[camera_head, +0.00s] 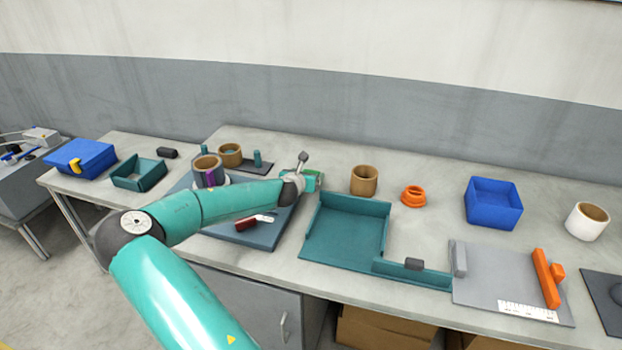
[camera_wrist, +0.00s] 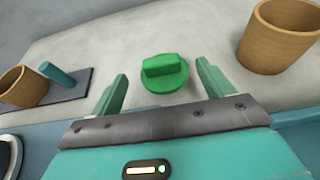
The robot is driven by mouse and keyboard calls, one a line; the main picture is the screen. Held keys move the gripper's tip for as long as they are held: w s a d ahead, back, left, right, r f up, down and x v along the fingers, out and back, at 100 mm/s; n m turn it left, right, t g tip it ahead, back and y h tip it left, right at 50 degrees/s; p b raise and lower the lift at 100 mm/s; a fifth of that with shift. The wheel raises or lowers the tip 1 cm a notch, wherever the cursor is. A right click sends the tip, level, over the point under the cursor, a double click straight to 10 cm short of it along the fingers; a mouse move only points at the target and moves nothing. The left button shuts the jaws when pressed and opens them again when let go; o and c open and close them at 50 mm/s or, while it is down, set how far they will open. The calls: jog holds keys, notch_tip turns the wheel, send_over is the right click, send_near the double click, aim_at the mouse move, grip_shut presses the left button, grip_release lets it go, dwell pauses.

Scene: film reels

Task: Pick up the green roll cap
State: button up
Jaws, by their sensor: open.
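The green roll cap (camera_wrist: 165,74) is a round disc with a raised grip bar on top. In the wrist view it lies on the pale tabletop, centred ahead of my gripper (camera_wrist: 160,90). The two green fingers are apart, one to the left and one to the right of the cap, with nothing held between them. I cannot tell whether the fingertips reach as far as the cap. In the head view only a bit of green (camera_head: 314,176) shows beside my gripper (camera_head: 303,180), and the wrist hides most of that spot.
A brown cardboard roll (camera_wrist: 280,35) stands right of the cap. Another roll (camera_wrist: 22,88) and a teal peg (camera_wrist: 58,74) on a dark base are at left. In the head view, a teal tray (camera_head: 345,240), orange ring (camera_head: 413,196) and blue bin (camera_head: 493,204) lie to the right.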

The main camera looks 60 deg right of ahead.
aim_at(311, 171)
jog(key=x, duration=0.9)
jog(key=shift+d+f, duration=0.1)
jog(key=shift+f, duration=0.05)
jog(key=c, duration=1.1)
